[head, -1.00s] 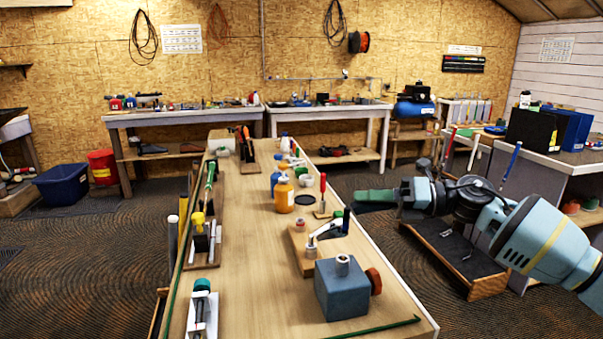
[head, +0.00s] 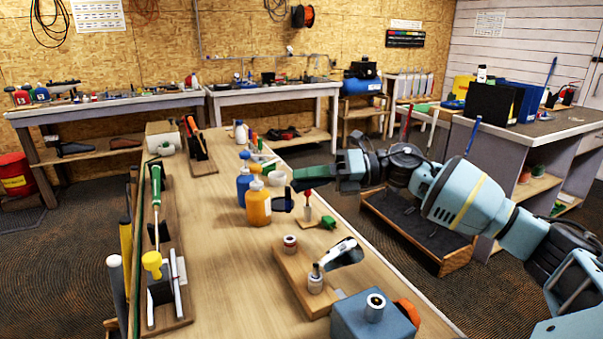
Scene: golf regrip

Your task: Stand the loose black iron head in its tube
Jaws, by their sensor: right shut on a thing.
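My right gripper (head: 300,187) reaches in from the right over the workbench, level with the orange bottle. It is shut on a small dark piece (head: 283,204), which looks like the loose black iron head; its shape is mostly unclear at this size. The wooden tube block (head: 292,276) lies nearer on the bench, below the gripper in the picture. Its far short tube (head: 290,243) with a reddish top stands empty. Its near tube (head: 315,281) carries another dark and silver iron head (head: 343,253). My left gripper is out of view.
The orange bottle (head: 257,206) and blue bottle (head: 244,182) stand just left of the gripper. A red-handled tool (head: 308,205) stands upright close by. A blue-grey block (head: 374,320) is at the front. Clear bench lies left of the tube block.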

